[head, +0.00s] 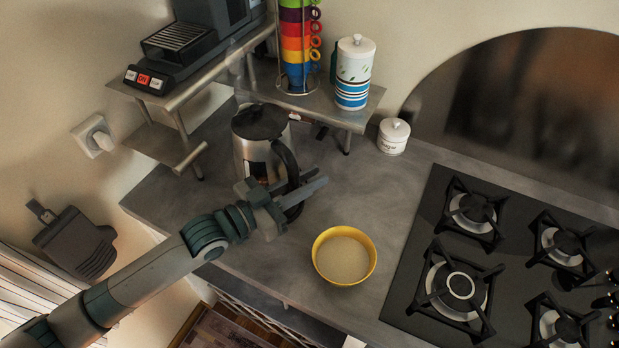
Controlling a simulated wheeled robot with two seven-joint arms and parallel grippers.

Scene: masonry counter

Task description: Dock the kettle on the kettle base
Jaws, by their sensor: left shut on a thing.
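The kettle (250,155) is steel with a black lid and a black handle. It stands upright at the back left of the counter, at the front of the raised metal shelf. My left gripper (298,190) is shut on the kettle's handle, on its right side. The kettle's underside is hidden behind the gripper and arm, so I cannot tell whether it touches the counter or a base. I cannot make out the kettle base. My right gripper is not in view.
A yellow bowl (344,255) stands right of my left gripper. The metal shelf (330,108) holds a coffee machine (197,42), stacked coloured cups (296,45) and a white canister (354,72). A sugar jar (393,136) and gas hob (500,260) are to the right. Counter between bowl and jar is clear.

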